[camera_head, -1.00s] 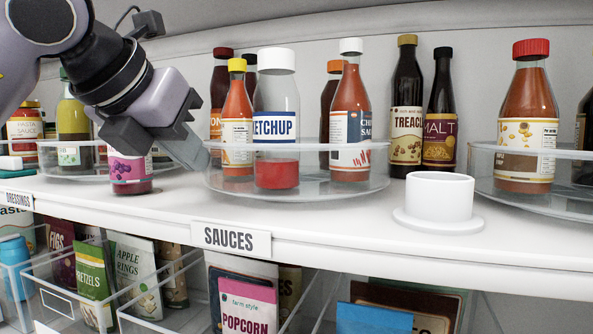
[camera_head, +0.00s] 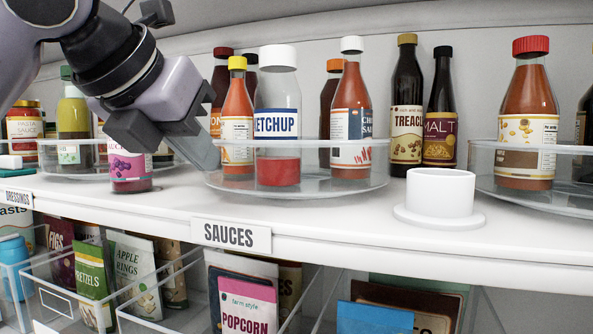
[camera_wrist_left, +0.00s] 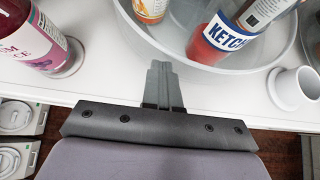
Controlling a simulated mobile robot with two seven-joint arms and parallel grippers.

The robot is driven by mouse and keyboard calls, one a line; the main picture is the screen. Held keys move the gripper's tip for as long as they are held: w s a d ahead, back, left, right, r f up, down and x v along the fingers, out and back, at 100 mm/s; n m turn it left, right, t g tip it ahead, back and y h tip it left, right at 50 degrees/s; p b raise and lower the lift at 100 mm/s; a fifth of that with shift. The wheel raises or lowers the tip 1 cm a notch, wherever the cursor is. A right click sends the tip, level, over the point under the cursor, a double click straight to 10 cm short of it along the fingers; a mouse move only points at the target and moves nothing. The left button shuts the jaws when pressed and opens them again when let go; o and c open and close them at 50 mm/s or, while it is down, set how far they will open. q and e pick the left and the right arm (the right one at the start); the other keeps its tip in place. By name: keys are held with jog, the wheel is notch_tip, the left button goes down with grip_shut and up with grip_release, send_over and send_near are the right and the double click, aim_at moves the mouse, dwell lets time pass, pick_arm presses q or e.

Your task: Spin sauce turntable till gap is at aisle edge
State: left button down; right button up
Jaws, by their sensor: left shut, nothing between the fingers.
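The clear sauce turntable (camera_head: 325,189) stands on the shelf above the SAUCES label. Its front holds an orange-red bottle with a yellow cap (camera_head: 237,110), a ketchup bottle (camera_head: 277,88) and a chili sauce bottle (camera_head: 351,122). More bottles stand behind. A space shows between the ketchup and chili bottles, with a dark bottle at the back of it. My left gripper (camera_head: 210,157) is shut and empty at the turntable's left rim; whether it touches is unclear. In the left wrist view its fingertips (camera_wrist_left: 160,66) lie beside the clear rim (camera_wrist_left: 205,67). My right gripper is not in view.
A white cup on a round base (camera_head: 440,200) stands to the right. Another turntable (camera_head: 490,195) is at far right. Bins of packets (camera_head: 245,305) sit below.

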aim_at(262, 170)
pick_arm(q)
jog(key=shift+s+d, duration=0.5)
jog(key=shift+d, duration=0.3)
jog(key=shift+d, duration=0.1)
jog(key=shift+s+d, duration=0.65)
jog(key=shift+d, duration=0.35)
jog(key=shift+s+d, duration=0.25)
jog(key=shift+d, duration=0.8)
